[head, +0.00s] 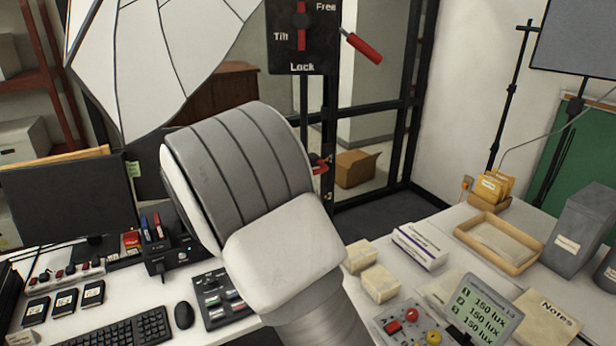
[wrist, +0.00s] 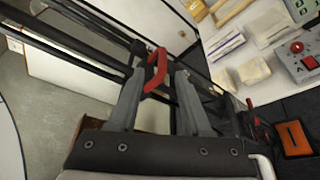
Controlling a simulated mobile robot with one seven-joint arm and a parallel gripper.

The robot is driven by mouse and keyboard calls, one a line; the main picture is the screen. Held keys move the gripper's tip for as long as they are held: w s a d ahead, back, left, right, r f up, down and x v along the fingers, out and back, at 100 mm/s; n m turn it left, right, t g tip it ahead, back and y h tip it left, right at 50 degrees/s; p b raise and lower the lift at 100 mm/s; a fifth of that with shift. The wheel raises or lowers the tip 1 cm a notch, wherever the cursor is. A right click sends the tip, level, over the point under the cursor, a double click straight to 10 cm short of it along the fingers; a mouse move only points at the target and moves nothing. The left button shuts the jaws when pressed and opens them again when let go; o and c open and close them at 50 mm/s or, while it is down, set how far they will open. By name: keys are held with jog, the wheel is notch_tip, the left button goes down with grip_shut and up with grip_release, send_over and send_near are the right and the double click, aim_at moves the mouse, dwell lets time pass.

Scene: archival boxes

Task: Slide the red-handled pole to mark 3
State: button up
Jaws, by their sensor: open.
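In the wrist view a red handle (wrist: 157,70), bent like a bracket, sits on a dark pole between the tips of my gripper (wrist: 160,78). The two grey fingers stand apart on either side of it, and I see no clear contact. In the head view a small red part (head: 320,167), likely this handle, shows beside a black upright post (head: 329,135) with small yellow marks. My arm covers my gripper and part of that area there. The mark numbers are too small to read surely.
A black plate (head: 303,38) reading Free, Tilt and Lock carries a red-gripped lever (head: 364,48) above. A white umbrella (head: 155,50) hangs at upper left. The desk below holds a monitor (head: 70,208), small boxes (head: 380,282) and a control panel (head: 408,322).

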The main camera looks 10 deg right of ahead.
jog(key=b+v, duration=0.1)
jog(key=v, duration=0.8)
jog(key=shift+r, duration=0.1)
jog(key=s+d+m+g+y, duration=0.5)
jog(key=s+d+m+g, duration=0.1)
jog(key=s+d, duration=0.8)
jog(key=s+a+f+m+t+y, duration=0.2)
jog(key=s+m+y, duration=0.5)
jog(key=s, duration=0.9)
jog(key=shift+s+m, duration=0.2)
jog(key=shift+m, duration=0.1)
jog(key=shift+f, duration=0.1)
